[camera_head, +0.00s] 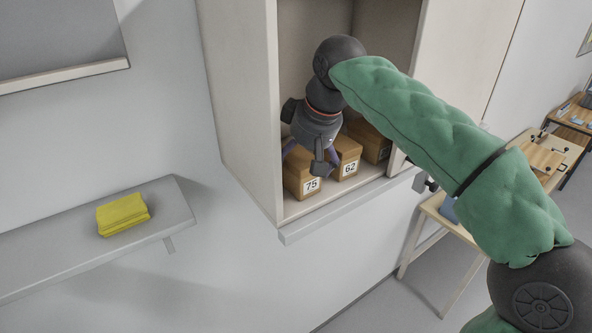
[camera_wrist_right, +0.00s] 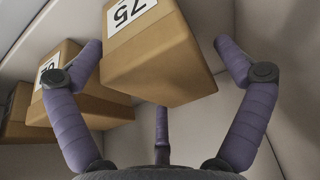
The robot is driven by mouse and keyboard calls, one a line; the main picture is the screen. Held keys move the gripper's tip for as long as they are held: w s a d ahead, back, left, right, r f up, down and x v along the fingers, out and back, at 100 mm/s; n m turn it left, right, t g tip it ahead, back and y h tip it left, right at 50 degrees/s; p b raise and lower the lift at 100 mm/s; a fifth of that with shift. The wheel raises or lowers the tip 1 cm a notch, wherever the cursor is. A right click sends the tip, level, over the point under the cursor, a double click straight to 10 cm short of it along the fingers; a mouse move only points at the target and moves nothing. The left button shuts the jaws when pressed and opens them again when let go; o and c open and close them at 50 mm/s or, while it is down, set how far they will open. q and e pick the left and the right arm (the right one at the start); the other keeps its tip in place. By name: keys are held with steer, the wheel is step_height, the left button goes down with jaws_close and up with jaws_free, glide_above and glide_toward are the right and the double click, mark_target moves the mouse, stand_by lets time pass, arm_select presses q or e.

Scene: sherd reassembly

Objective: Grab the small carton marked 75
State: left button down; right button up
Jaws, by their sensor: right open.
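The small carton marked 75 (camera_head: 300,181) stands at the front left of the open cabinet's floor, its white label facing out. My right gripper (camera_head: 308,165) is at this carton, reaching in from above, and partly hides its top. In the right wrist view the carton marked 75 (camera_wrist_right: 160,55) appears upside down between the spread purple fingers (camera_wrist_right: 160,70). The gripper is open; a gap shows between the carton and the finger on the right. Whether the left finger touches the carton is unclear. My left gripper is not in view.
The carton marked 62 (camera_head: 346,158) stands close beside it on the right, with another carton (camera_head: 372,142) beyond. The cabinet's side wall (camera_head: 245,110) is close on the left. A yellow folded cloth (camera_head: 122,214) lies on a grey shelf (camera_head: 60,247).

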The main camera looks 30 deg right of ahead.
steer(key=shift+w+f, duration=0.2)
steer(key=shift+f, duration=0.25)
steer(key=shift+s, duration=0.1)
steer(key=c, duration=1.3)
steer(key=shift+r, duration=0.1)
steer(key=shift+c, duration=0.2)
